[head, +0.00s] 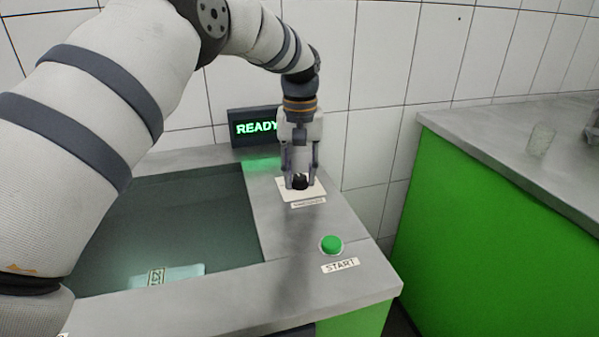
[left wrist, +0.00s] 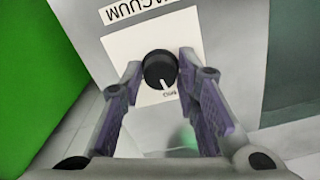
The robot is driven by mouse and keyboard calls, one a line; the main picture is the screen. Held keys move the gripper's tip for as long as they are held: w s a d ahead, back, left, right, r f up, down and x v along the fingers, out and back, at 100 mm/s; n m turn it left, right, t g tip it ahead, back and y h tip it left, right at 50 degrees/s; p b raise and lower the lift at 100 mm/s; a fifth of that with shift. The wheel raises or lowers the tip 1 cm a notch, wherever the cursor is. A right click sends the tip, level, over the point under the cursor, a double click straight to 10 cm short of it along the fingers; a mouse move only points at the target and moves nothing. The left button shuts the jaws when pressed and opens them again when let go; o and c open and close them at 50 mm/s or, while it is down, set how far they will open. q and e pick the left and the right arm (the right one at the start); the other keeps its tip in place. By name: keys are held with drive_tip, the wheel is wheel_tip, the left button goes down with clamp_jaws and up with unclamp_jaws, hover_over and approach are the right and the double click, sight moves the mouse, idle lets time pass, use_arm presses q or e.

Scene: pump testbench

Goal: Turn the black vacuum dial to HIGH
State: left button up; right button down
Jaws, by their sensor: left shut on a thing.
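The black vacuum dial (left wrist: 160,69) sits on a white square plate (left wrist: 124,44) beside a label reading VACUUM (left wrist: 139,8). Its white pointer mark points toward the lower side of the left wrist picture, at small upside-down lettering that I cannot read surely. In the head view the dial (head: 299,183) is mostly hidden between the fingers. My left gripper (head: 300,182) points straight down and is shut on the dial, one finger on each side. It also shows in the left wrist view (left wrist: 160,68). My right gripper is in neither view.
A READY display (head: 255,127) stands behind the dial. A green START button (head: 331,244) with its label (head: 340,265) is near the bench front. A sunken dark basin (head: 190,215) lies left. A green-sided counter (head: 490,190) stands right, with a clear cup (head: 540,141).

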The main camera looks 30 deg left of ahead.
use_arm(q)
drive_tip(key=m, duration=0.4)
drive_tip(key=shift+f+m, duration=0.1)
drive_tip(key=shift+m, duration=0.2)
drive_tip(key=m, duration=0.3)
drive_tip(key=shift+m, duration=0.4)
drive_tip(key=m, duration=0.3)
drive_tip(key=shift+m, duration=2.1)
drive_tip(key=o, duration=1.2)
